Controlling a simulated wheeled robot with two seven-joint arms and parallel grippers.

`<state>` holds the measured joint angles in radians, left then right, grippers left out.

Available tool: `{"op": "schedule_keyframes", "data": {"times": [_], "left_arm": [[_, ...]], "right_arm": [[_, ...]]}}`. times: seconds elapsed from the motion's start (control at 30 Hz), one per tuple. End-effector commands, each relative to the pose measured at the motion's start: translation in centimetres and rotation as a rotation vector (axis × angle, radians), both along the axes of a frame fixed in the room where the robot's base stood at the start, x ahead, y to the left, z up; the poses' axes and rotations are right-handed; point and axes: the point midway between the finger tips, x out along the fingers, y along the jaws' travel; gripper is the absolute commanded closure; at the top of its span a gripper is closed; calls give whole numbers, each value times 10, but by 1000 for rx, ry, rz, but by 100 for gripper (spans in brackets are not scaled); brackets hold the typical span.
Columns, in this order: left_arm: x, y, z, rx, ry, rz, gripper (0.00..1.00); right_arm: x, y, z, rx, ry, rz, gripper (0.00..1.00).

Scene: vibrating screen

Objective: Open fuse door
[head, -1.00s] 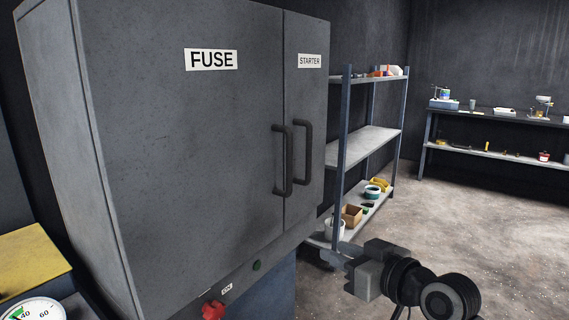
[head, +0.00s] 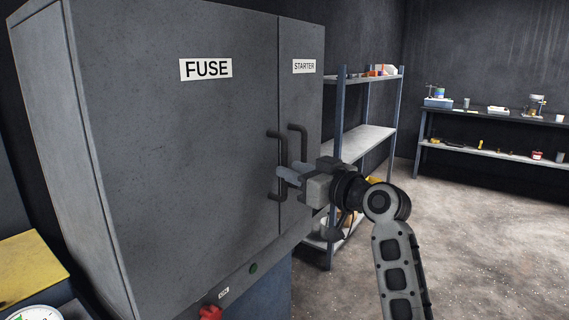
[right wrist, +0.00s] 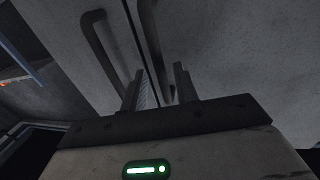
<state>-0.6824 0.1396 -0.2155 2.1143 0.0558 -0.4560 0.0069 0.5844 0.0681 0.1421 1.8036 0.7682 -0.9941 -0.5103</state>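The grey fuse door (head: 180,150), labelled FUSE, is the wide left door of the cabinet and looks closed. Its dark bar handle (head: 273,165) is at the door's right edge. The handle of the starter door (head: 302,80) stands just right of it. My right gripper (head: 282,173) is at the handles, its fingers pointing at the fuse door's handle. In the right wrist view the fingers (right wrist: 160,88) are apart, with the fuse handle (right wrist: 150,40) seen between them; contact cannot be told. The starter handle (right wrist: 100,45) lies outside them. My left gripper is not in view.
A red knob (head: 210,313) and a green button (head: 253,267) are on the cabinet below the doors. A shelf rack (head: 362,143) stands close behind my right arm. A bench (head: 490,114) stands at the back right. The floor at right is clear.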

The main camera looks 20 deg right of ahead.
Motion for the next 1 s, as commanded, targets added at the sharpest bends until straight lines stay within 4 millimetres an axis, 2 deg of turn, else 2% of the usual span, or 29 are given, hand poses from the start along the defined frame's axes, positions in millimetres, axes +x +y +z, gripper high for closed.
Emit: {"op": "schedule_keyframes", "data": {"times": [0.2, 0.57, 0.6, 0.7, 1.0], "left_arm": [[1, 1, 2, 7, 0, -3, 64], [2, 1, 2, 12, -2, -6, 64], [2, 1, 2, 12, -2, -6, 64], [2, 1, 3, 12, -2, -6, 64], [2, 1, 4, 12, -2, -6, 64]], "right_arm": [[24, 13, 1, 1, 0, 1, 70], [29, 15, -1, -1, 0, 0, 70], [29, 15, -1, -1, 0, 0, 73], [29, 15, -1, -1, 0, 0, 100], [29, 19, 0, 0, 1, -2, 100]]}}
